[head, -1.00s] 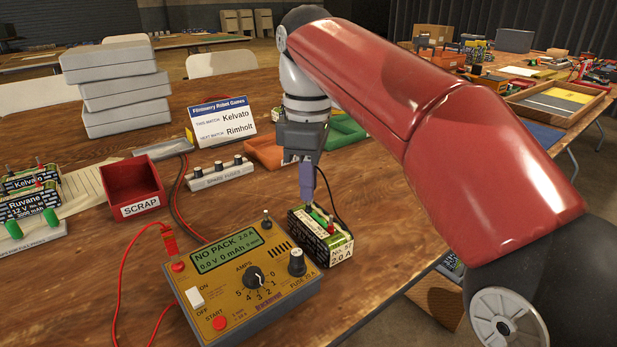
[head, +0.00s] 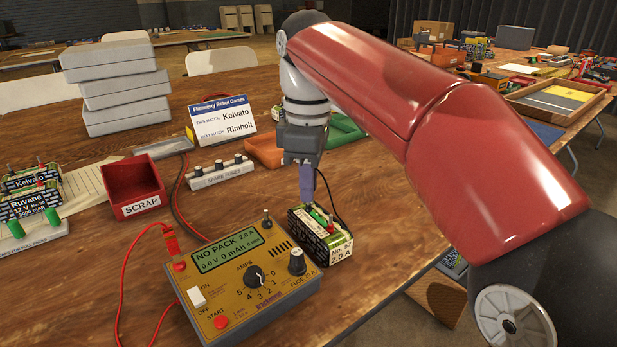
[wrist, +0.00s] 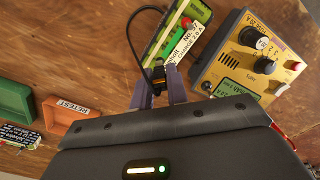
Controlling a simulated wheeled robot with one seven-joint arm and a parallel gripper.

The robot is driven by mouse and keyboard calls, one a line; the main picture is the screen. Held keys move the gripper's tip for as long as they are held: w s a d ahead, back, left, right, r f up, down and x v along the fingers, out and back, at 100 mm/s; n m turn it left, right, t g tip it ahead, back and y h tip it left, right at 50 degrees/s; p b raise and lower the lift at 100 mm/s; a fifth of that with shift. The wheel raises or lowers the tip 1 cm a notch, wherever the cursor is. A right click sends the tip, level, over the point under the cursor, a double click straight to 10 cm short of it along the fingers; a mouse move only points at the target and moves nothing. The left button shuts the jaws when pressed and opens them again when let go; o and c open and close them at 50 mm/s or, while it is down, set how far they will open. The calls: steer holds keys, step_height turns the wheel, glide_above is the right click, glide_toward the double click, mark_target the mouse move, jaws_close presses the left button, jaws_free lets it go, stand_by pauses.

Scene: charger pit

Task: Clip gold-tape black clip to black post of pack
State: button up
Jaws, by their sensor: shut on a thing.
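The pack (head: 322,240) stands on the table just right of the charger. A red post (wrist: 186,22) shows on its top in the wrist view; I cannot make out the black post. Gold tape is too small to tell. I cannot tell whether the clip touches the pack.
The yellow charger (head: 245,280) reads NO PACK. A red lead (head: 122,285) lies at its left. The SCRAP bin (head: 135,187), spare-fuse strip (head: 217,173), and orange (head: 265,152) and green trays (wrist: 25,98) stand behind.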

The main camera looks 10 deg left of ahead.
stand_by(0.3)
steer(key=o, duration=0.8)
steer(key=shift+o, duration=0.5)
steer(key=shift+o, duration=0.7)
step_height(320, 180, up, 3)
steer(key=p, duration=0.3)
steer(key=shift+f, duration=0.1)
steer(key=shift+r, duration=2.35)
